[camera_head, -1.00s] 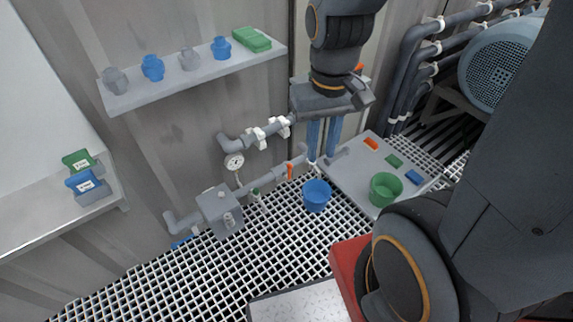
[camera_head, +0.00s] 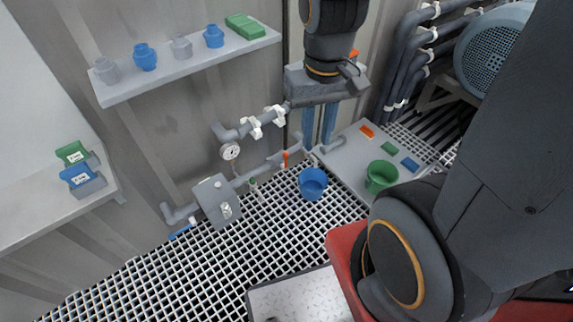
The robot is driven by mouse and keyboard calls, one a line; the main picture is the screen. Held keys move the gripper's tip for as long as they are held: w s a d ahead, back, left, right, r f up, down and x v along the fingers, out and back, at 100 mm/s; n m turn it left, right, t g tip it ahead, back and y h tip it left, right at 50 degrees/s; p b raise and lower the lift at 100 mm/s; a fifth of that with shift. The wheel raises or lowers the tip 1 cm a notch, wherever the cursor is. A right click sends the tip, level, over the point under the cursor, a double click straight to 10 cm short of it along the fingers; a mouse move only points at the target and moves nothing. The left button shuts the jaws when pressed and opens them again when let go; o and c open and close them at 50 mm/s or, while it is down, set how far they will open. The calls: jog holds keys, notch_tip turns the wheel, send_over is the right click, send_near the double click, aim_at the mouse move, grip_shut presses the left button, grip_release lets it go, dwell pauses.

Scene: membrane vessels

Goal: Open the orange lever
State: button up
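Another orange piece (camera_head: 354,54) shows higher up, partly hidden behind my arm's wrist. I cannot tell whether it is a lever too.
A blue bucket (camera_head: 312,184) stands on the grating below the lever. A grey table (camera_head: 347,160) to the right bears a green bucket (camera_head: 381,176) and coloured blocks. A gauge (camera_head: 229,151) and a grey box (camera_head: 216,199) are left on the pipes. A wall shelf (camera_head: 190,66) holds several parts.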

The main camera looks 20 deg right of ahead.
jog(key=shift+w+f, duration=0.25)
grip_shut()
jog(key=w+d+f+n+t+y+b, duration=0.15)
jog(key=w+d+f+b, duration=0.45)
jog(key=w+f+b, duration=0.7)
jog(key=w+d+f+n+y+b, duration=0.25)
jog(key=w+d+f+b, duration=0.35)
jog(key=w+f+b, duration=0.75)
jog(key=w+d+f+n+t+y+b, duration=0.1)
jog(key=w+d+f+y+b, duration=0.2)
jog(key=w+d+f+b, duration=0.9)
jog(key=b, duration=0.1)
send_near(286, 162)
jog(key=shift+w+a+f, duration=0.3)
jog(key=shift+w+f, duration=0.1)
jog(key=shift+f, duration=0.4)
jog(key=shift+w+a+f, duration=0.35)
jog(key=shift+w+f, duration=0.05)
jog(key=shift+f, duration=0.4)
jog(key=shift+w+a+f, duration=0.3)
jog(key=shift+w+f, duration=0.05)
jog(key=shift+f, duration=0.5)
